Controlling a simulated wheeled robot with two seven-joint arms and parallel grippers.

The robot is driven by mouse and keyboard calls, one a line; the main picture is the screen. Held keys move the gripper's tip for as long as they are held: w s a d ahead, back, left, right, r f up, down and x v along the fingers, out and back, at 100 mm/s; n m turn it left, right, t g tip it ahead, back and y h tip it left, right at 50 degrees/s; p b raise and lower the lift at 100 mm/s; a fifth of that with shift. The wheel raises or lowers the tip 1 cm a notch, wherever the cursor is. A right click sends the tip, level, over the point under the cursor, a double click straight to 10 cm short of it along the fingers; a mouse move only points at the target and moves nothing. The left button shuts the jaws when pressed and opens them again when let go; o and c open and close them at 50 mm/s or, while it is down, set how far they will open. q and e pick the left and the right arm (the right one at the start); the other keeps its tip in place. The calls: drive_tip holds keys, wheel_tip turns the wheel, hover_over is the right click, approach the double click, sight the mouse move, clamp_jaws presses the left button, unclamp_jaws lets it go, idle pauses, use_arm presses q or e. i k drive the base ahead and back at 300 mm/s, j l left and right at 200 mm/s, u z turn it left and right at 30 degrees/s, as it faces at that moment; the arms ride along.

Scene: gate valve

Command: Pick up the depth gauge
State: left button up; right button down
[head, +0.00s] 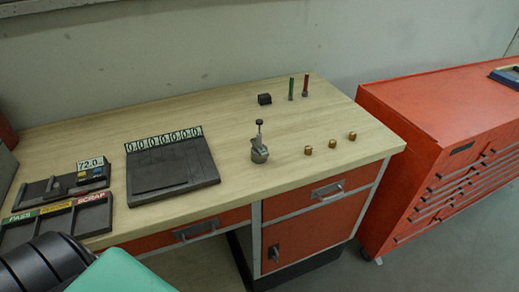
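A dark, low device with a sign or readout of 72.0 (90,163) lies at the left of the workbench; it may be the depth gauge, but its details are too small to be sure. A small grey metal body with an upright stem and dark knob (259,153), like a gate valve, stands at the middle right of the bench. Neither of my grippers is in view, and nothing is seen touching these objects. A black ribbed and green part, likely of my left arm, shows at the lower left.
A sorting tray (84,200) marked PASS and SCRAP and a black board with a row of zeros (172,169) fill the bench's left. Several small items stand right: brass pieces (332,144), a black block (264,99), green and red pins (305,86). A red cabinet (410,105) stands beyond.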

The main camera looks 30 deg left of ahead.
sight(257, 143)
drive_tip(key=i+l, duration=0.15)
drive_tip(key=i, duration=0.4)
drive_tip(key=i+u, duration=0.15)
drive_tip(key=u, duration=0.2)
drive_tip(key=i+l+u, duration=0.15)
drive_tip(key=u, duration=0.2)
drive_tip(key=i+l+u, duration=0.2)
drive_tip(key=u, duration=0.15)
